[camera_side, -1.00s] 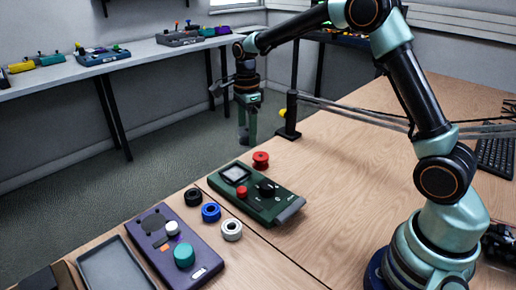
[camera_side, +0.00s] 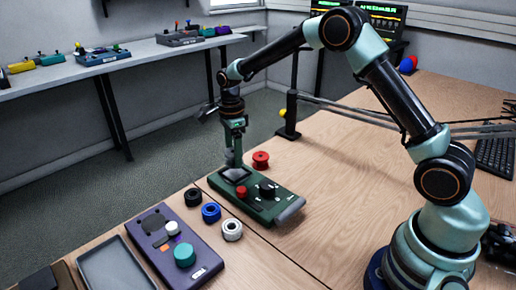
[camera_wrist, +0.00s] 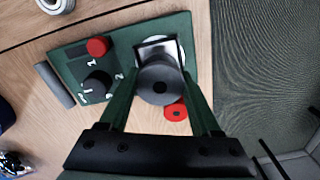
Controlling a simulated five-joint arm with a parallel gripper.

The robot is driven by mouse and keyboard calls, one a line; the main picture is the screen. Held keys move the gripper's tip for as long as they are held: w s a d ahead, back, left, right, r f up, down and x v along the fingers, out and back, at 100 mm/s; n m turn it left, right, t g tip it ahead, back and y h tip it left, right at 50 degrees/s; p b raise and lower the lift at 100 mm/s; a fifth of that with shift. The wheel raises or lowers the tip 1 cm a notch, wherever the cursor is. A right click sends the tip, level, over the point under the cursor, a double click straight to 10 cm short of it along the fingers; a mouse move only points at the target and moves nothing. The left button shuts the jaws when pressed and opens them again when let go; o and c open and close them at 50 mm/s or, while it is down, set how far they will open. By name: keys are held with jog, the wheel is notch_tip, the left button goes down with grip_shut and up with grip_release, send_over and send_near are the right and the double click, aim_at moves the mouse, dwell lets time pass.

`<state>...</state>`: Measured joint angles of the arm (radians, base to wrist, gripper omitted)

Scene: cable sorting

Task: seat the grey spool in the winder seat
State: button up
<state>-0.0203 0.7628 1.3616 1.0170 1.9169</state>
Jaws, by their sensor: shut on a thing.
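My gripper (camera_side: 231,150) is shut on the grey spool (camera_wrist: 160,84), which is a dark grey round piece between the two green fingers. In the side view the spool (camera_side: 231,159) hangs just above the far left end of the green device (camera_side: 268,198). A square with a pale frame (camera_side: 236,174), which looks like the winder seat, is close below it. In the wrist view the spool covers the lower part of this square (camera_wrist: 160,46). I cannot tell whether the spool touches it.
A red spool (camera_side: 261,159) stands close behind the device. Black (camera_side: 193,197), blue (camera_side: 211,212) and white (camera_side: 232,230) spools stand in front. A purple device (camera_side: 176,248) and a grey tray (camera_side: 114,266) lie at front left.

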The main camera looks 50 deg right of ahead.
jog(key=shift+f, duration=1.75)
dwell(1.2)
jog(key=o, duration=1.4)
jog(key=shift+o, duration=0.2)
jog(key=shift+r, duration=3.55)
